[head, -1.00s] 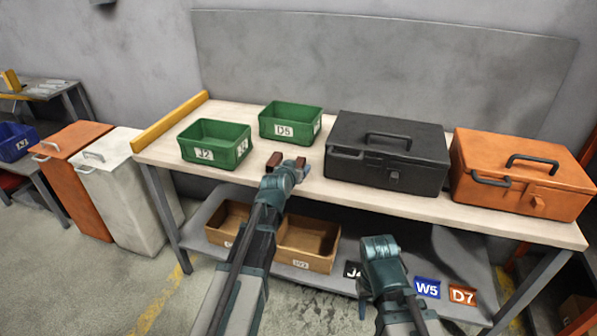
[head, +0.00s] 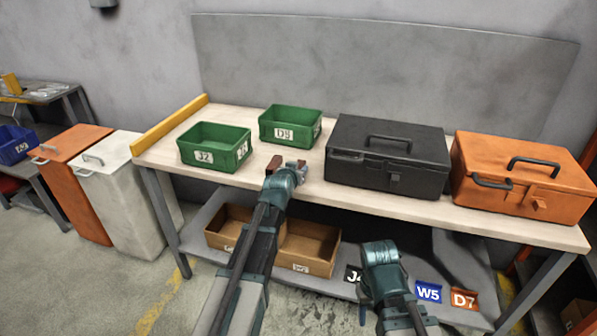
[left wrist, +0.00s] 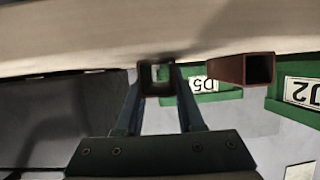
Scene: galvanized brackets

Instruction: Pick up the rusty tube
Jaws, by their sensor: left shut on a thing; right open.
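My left gripper (left wrist: 158,95) is shut on a square hollow rusty tube (left wrist: 156,75), whose dark brown open end faces the left wrist camera. In the head view the left gripper (head: 291,166) is at the front edge of the workbench, largely hidden by its own wrist. A second reddish-brown square tube (left wrist: 243,68) is beside the held one in the left wrist view, apart from the fingers. It also shows just left of the gripper in the head view (head: 274,165). My right arm is low in front of the bench, and its fingers cannot be made out.
On the bench (head: 315,190) stand green bins J2 (head: 203,157) and D5 (head: 283,133), a black toolbox (head: 345,148) and an orange toolbox (head: 540,183). A yellow rail (head: 170,130) lines the left edge. Brown bins (head: 308,268) sit on the lower shelf.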

